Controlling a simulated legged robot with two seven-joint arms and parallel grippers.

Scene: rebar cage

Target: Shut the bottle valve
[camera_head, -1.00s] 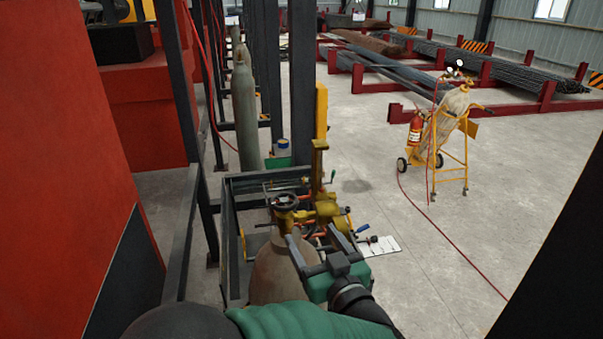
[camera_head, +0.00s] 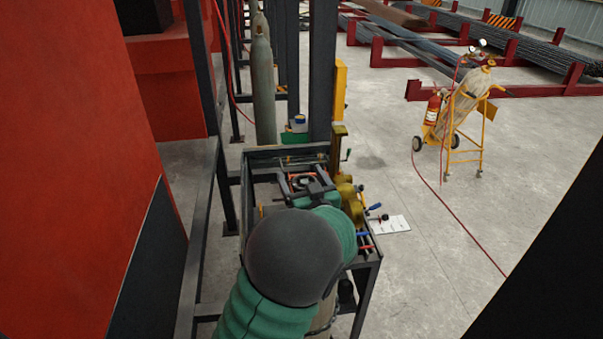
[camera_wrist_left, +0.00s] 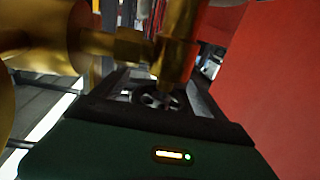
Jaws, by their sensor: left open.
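The bottle valve's dark handwheel (camera_head: 301,181) sits above the cart in the head view. It also shows in the wrist view (camera_wrist_left: 150,100), beside a brass stem (camera_wrist_left: 176,50). My left gripper (camera_head: 304,179) is open, with its two dark fingers on either side of the handwheel. I cannot tell whether either finger touches it. The wheel lies between the fingers in the wrist view too. The gas bottle (camera_head: 322,319) is almost wholly hidden behind my green and grey left arm. My right gripper is out of view.
A dark metal cart (camera_head: 366,285) with tools surrounds the valve. A brass regulator body (camera_wrist_left: 45,38) is close to the fingers. A dark post (camera_head: 322,75) and a grey cylinder (camera_head: 263,90) stand behind. A red cabinet (camera_head: 80,150) is at left.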

